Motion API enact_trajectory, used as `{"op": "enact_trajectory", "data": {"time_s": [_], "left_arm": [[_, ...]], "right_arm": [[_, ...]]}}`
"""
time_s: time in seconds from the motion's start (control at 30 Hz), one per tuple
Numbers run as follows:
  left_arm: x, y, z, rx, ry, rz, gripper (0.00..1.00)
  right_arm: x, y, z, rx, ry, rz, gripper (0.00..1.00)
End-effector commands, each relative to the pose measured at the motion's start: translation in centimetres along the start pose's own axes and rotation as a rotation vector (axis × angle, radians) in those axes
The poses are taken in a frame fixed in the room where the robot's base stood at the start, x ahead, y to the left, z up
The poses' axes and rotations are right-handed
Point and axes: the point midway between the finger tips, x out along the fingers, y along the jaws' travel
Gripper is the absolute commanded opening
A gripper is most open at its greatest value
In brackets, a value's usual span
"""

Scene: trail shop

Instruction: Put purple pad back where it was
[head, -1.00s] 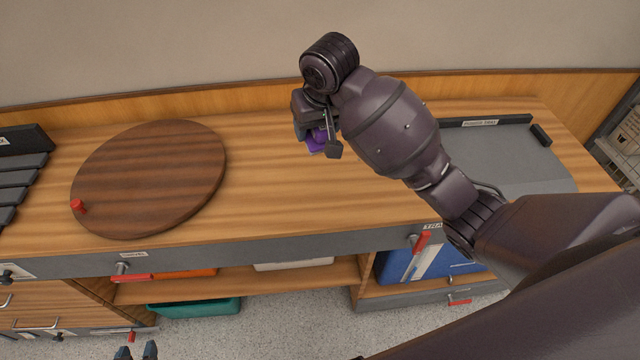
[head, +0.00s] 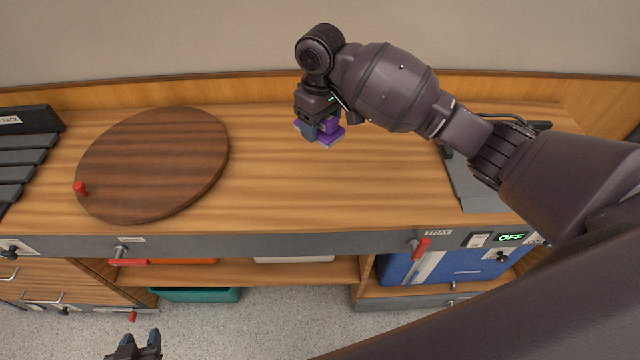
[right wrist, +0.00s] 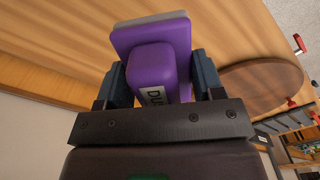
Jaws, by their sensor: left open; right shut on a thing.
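The purple pad (right wrist: 153,40) is a block with a wider base and a narrower grip part bearing a partly hidden label. My right gripper (right wrist: 160,85) is shut on the narrower part. In the head view the purple pad (head: 329,132) shows below my right gripper (head: 320,118), over the back middle of the wooden counter (head: 300,190). I cannot tell whether the pad touches the counter. My left gripper (head: 137,342) is open and empty, low in front of the cabinet.
A round dark wooden turntable (head: 155,165) with a red knob lies left of the pad. A grey tray surface (head: 480,185) is at the right, partly hidden by my right arm. A grey slatted rack (head: 25,150) stands at far left. The counter between turntable and tray is clear.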

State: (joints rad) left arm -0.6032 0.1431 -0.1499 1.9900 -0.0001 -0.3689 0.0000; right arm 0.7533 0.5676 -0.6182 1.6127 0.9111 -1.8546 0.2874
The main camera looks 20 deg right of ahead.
Motion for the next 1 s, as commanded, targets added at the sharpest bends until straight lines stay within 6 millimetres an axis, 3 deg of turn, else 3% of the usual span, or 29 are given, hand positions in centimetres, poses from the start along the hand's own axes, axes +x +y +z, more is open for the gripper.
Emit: {"op": "enact_trajectory", "data": {"time_s": [0.6,1.0], "left_arm": [[0.9,0.2,1.7,0.001,-0.008,0.002,0.43],[1.1,0.3,2.2,0.001,-0.012,0.002,0.43]], "right_arm": [[13.1,-0.1,0.1,0.001,-0.004,-0.002,0.43],[16.1,-0.1,0.1,0.001,-0.002,-0.001,0.43]]}}
